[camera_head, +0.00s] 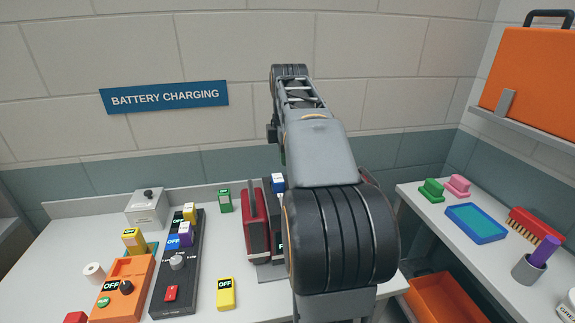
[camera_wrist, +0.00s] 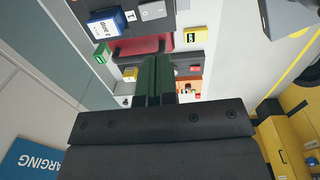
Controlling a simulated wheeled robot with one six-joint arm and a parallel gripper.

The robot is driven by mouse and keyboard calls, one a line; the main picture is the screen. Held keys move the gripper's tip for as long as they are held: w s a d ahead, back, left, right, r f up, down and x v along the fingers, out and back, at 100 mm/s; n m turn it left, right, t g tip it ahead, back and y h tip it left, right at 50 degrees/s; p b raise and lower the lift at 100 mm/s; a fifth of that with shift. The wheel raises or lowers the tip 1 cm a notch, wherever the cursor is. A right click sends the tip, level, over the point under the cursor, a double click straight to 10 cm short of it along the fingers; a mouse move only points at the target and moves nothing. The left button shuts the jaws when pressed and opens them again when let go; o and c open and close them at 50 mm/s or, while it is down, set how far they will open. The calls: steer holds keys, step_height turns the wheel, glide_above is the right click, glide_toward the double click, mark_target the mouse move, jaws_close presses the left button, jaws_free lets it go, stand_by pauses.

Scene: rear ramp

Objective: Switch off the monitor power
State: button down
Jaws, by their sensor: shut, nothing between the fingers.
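My gripper (camera_wrist: 158,62) shows in the wrist view with its dark fingers together and nothing between them. It points toward the bench and appears above it; I cannot tell the gap. Beyond the fingertips is a dark device with a grey rocker switch (camera_wrist: 152,11) and a blue-and-white labelled block (camera_wrist: 105,22). I cannot tell whether this device is the monitor, or how its switch is set. A red device (camera_wrist: 143,47) lies beside it and also shows in the head view (camera_head: 256,225). My arm hides part of the bench there.
An orange box marked OFF (camera_head: 120,290) and a black panel with a grey knob and red switch (camera_head: 171,293) stand on the white bench. A yellow block (camera_head: 226,294) and green block (camera_head: 225,201) stand nearby. A side table at right holds a blue tray (camera_head: 476,223).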

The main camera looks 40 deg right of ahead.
steer(key=shift+r, duration=0.15)
steer(key=s+a+f+m+t, duration=0.1)
steer(key=s+a+f+m, duration=0.3)
steer(key=a+f+m, duration=0.2)
steer(key=s+a+f+m+t, duration=0.2)
steer(key=s+a+f+m, duration=0.2)
steer(key=a+f, duration=0.7)
steer(key=a+m, duration=0.2)
steer(key=a, duration=0.2)
steer(key=shift+s+t, duration=0.3)
